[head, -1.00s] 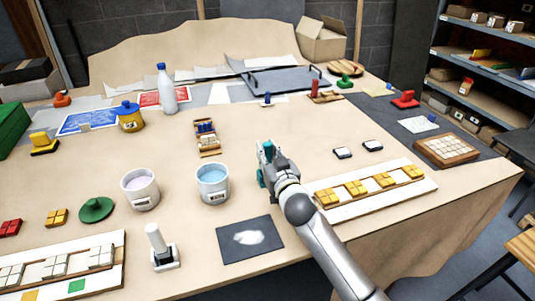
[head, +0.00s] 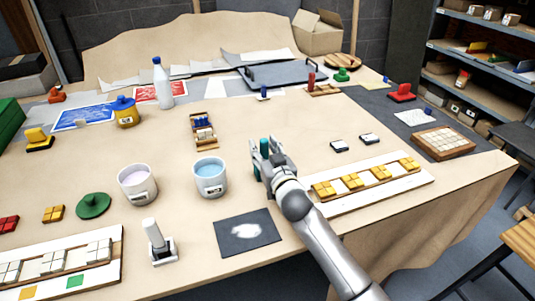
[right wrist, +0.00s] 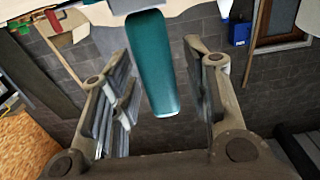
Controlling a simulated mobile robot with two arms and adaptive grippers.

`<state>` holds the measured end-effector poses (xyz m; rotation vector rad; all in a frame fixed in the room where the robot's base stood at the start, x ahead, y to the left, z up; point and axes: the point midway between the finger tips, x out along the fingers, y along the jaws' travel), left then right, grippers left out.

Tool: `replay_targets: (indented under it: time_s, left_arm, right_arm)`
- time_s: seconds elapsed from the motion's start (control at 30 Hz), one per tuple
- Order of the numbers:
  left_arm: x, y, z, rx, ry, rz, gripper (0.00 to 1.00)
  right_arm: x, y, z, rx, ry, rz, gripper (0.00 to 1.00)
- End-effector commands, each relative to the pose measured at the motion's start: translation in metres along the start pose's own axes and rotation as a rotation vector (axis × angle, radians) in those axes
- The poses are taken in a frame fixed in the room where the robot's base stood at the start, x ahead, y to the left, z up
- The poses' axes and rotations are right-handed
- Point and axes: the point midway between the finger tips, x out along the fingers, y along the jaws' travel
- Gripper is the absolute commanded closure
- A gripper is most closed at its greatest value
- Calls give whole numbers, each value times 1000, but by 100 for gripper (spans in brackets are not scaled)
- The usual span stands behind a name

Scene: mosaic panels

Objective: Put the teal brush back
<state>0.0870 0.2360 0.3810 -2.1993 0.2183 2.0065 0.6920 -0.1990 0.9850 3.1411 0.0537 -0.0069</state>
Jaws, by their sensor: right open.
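The teal brush (head: 265,145) shows in the head view as a small upright teal piece between the fingers of my right gripper (head: 267,152). In the right wrist view its smooth teal handle (right wrist: 152,65) lies between the two spread fingers, with gaps visible on both sides. My right gripper is open around the brush, to the right of the pot of blue liquid (head: 210,178). The brush's lower part is hidden by the gripper, so I cannot tell what it rests on. My left gripper is not in view.
A pot of pale lilac liquid (head: 137,184) stands left of the blue one. A dark mat (head: 232,246) with a white patch lies in front. A white board (head: 330,205) with yellow tiles lies right of my arm. Bare table lies behind the gripper.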

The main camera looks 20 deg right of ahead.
Motion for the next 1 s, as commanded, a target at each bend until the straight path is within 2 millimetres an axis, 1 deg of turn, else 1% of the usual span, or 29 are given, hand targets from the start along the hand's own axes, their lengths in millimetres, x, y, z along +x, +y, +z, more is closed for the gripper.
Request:
replay_targets:
  time_s: [0.03,0.17,0.27,0.5,0.63,0.8,1.0]
  left_arm:
    - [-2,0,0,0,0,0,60]
    - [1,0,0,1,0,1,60]
    - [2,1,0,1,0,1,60]
    - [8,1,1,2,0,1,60]
    - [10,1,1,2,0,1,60]
    - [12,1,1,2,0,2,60]
    - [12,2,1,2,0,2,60]
  right_arm:
    - [-1,0,-4,-1,1,0,57]
    - [-16,0,0,1,0,-1,57]
    - [-33,0,-1,0,1,-1,57]
    - [-81,0,0,1,0,-1,57]
    - [-101,0,0,1,1,-1,57]
    - [-116,0,-2,0,1,0,57]
    - [-120,0,-2,0,1,1,57]
